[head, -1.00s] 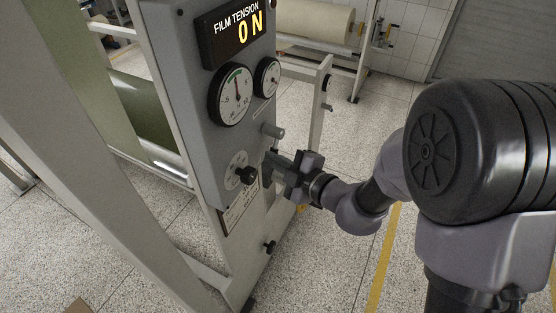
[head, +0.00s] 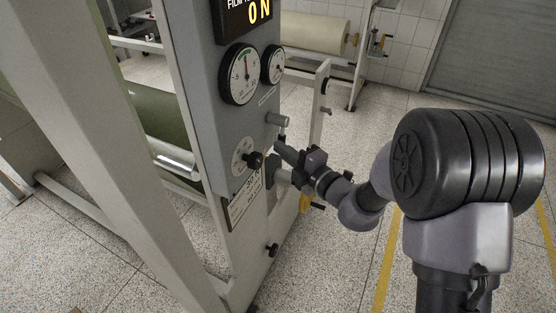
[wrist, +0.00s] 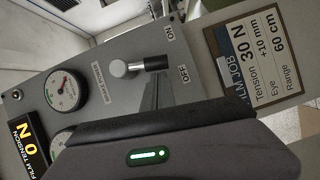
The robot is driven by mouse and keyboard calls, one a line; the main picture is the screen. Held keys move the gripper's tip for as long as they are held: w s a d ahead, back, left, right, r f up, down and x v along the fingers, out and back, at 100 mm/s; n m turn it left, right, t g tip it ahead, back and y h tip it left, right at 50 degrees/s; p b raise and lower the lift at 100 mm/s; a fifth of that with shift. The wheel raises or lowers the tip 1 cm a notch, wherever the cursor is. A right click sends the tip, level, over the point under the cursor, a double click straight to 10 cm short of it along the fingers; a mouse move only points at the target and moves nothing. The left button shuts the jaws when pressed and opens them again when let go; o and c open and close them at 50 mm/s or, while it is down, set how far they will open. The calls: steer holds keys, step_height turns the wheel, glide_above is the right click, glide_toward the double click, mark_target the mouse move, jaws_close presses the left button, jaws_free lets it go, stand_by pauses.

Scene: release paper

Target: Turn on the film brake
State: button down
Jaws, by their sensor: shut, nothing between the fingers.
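The brake lever is a metal stub with a black handle. It shows in the wrist view (wrist: 154,63) on the grey panel (wrist: 105,45), between ON and OFF labels, its handle tip nearer OFF. In the head view the metal stub (head: 277,119) sticks out below the gauges, with the black handle hanging from it. My gripper (head: 279,147) is shut and empty, just below the stub. In the wrist view my narrow grey fingers (wrist: 156,84) end close beside the handle; whether they touch it I cannot tell.
A black knob (head: 253,160) on a dial sits left of my gripper. The tension display (head: 247,12) reads 0 N, above two gauges (head: 241,75). A film job card (wrist: 262,50) reads 30 N. A pale frame post (head: 318,110) stands behind. Floor at right is open.

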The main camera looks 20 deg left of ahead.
steer(key=shift+w+d+f+n+y+b, duration=0.1)
steer(key=shift+w+f+n+y+b, duration=0.15)
steer(key=shift+w+n+y+b, duration=0.9)
steer(key=shift+w+d+f+n+y+b, duration=0.1)
steer(key=shift+w+f+n+y+b, duration=0.35)
steer(key=shift+n+b, duration=1.4)
steer(key=shift+w+f+n+y+b, duration=0.1)
steer(key=shift+w+n+y+b, duration=0.3)
steer(key=shift+w+n+b, duration=0.85)
steer(key=shift+s+r+n, duration=0.1)
steer(key=shift+s+n, duration=0.15)
steer(key=shift+n, duration=0.2)
